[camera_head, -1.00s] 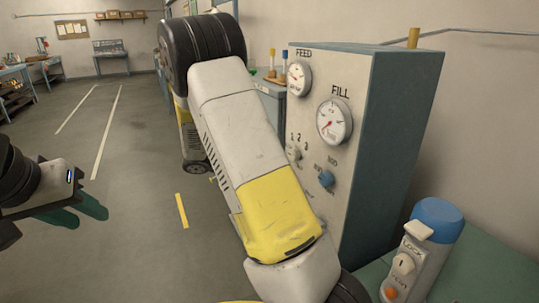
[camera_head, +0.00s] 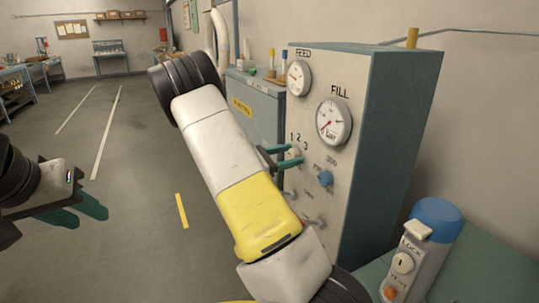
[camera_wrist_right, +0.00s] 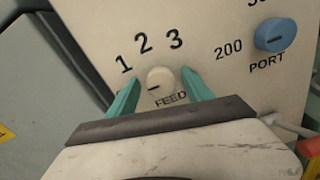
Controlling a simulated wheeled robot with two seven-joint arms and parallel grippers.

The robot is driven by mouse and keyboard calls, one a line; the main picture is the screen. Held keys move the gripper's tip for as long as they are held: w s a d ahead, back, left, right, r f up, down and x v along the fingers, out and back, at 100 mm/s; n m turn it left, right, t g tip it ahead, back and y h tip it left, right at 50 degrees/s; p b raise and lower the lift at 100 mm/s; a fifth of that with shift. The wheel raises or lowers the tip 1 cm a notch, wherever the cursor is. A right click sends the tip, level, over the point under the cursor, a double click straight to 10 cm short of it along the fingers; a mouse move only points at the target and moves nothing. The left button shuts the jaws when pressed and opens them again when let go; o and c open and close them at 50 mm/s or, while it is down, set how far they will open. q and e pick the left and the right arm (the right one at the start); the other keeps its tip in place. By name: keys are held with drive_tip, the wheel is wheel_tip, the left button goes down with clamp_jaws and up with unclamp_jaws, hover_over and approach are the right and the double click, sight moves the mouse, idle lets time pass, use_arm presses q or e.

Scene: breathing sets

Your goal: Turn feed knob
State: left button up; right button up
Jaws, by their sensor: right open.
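The feed knob (camera_wrist_right: 160,82) is a round cream knob on the panel, with FEED printed below it and 1, 2, 3 around its upper side. Its dark mark points left, below the 1. My right gripper (camera_wrist_right: 160,77) is open, with one teal finger on each side of the knob. I cannot tell whether the fingers touch it. In the head view the right gripper (camera_head: 290,156) is at the panel's left part, largely covering the knob. My left gripper (camera_head: 92,215) is open and empty above the floor at the left.
The grey panel cabinet (camera_head: 345,190) carries FEED (camera_head: 298,78) and FILL (camera_head: 334,121) gauges. A blue PORT knob (camera_wrist_right: 275,35) is right of the feed knob. A blue-topped cylinder unit (camera_head: 425,240) stands at the lower right. A grey-blue cabinet (camera_head: 255,105) stands behind my right arm.

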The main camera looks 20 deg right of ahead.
clamp_jaws()
